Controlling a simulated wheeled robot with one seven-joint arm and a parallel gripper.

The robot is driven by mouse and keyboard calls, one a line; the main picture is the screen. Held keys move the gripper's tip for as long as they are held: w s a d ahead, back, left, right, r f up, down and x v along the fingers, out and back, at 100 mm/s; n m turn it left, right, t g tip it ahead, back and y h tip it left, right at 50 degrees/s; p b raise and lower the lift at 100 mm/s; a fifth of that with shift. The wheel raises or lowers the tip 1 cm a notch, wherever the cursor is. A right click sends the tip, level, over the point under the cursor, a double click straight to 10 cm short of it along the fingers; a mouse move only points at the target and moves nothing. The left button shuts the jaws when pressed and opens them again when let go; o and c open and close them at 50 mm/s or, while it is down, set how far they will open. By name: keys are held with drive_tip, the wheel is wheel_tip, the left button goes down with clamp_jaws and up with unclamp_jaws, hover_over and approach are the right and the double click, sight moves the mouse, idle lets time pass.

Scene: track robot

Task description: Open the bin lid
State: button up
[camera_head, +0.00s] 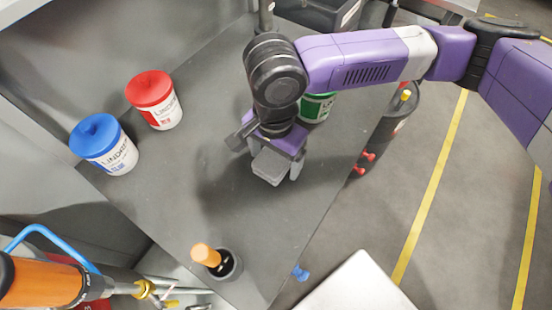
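My gripper (276,168) is over the grey worktop, pointing down, with its pads close together; I cannot tell whether they are open or shut. No held object shows. Three labelled tubs stand on the worktop: one with a blue lid (95,134), one with a red lid (149,88), and a green one (316,107) partly hidden behind my arm and wrist. The blue and red lids are on their tubs. I cannot tell which thing is the bin of the task. A pale flat-topped object (355,285) stands on the floor at the bottom, cut off by the frame.
A dark holder with an orange-handled tool (206,255) stands near the worktop's front corner. A black crate (318,12) is at the back. A dark cylinder (395,115) stands beyond the right edge. Floor with yellow lines (437,190) is clear at right. An orange tool (40,284) is lower left.

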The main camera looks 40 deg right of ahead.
drive_tip(key=c, duration=1.3)
drive_tip(key=shift+r, duration=0.15)
drive_tip(key=shift+c, duration=0.3)
wheel_tip(320, 180, up, 20)
drive_tip(key=p, duration=0.2)
